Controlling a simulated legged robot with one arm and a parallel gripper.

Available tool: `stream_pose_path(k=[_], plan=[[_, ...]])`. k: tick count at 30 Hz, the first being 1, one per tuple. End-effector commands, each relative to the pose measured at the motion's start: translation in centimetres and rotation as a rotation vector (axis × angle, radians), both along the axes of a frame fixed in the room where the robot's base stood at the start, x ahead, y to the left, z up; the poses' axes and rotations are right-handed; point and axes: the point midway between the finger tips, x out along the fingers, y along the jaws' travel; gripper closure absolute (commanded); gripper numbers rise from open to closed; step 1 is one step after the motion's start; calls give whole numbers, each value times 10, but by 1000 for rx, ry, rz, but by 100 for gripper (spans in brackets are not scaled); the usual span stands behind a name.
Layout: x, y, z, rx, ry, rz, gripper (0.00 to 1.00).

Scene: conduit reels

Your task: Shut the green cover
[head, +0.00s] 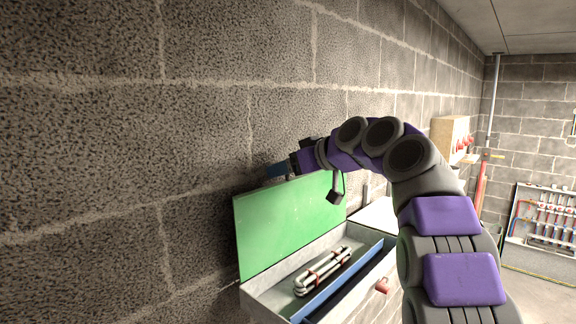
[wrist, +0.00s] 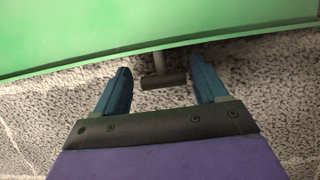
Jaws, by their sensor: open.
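The green cover (head: 285,225) stands raised at the back of a grey metal box (head: 262,302), near the block wall. My gripper (head: 277,171) is at the cover's top edge, on the wall side in the head view. In the wrist view the green cover (wrist: 150,30) fills the top. My open gripper (wrist: 163,82) has its two teal fingers just below the cover's edge. A dark T-shaped bar (wrist: 163,79) lies between the fingertips, apart from both; I cannot tell if it is the cover's handle. Nothing is held.
Bent grey conduit pieces (head: 322,272) lie in the open box, beside a blue divider (head: 345,284). A red padlock (head: 382,286) hangs on its front. The wall (head: 200,170) is close behind the cover. Open floor (head: 530,290) and a rack (head: 540,220) are at the right.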

Motion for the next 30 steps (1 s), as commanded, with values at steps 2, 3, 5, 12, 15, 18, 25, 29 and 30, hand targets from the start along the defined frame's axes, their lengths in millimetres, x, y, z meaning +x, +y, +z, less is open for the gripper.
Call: stream_pose_path(k=[2,3,5,12,15,18,25,29,30], plan=[[1,3,-1,-1,0,0,28],[1,3,-1,-1,0,0,28],[1,3,-1,-1,0,0,28],[1,3,-1,-1,0,0,42],[1,3,-1,-1,0,0,52],[0,3,0,-1,-1,0,61],[0,2,0,0,-2,-1,83],[0,1,1,1,-2,-1,96],[0,1,1,2,-3,-1,99]])
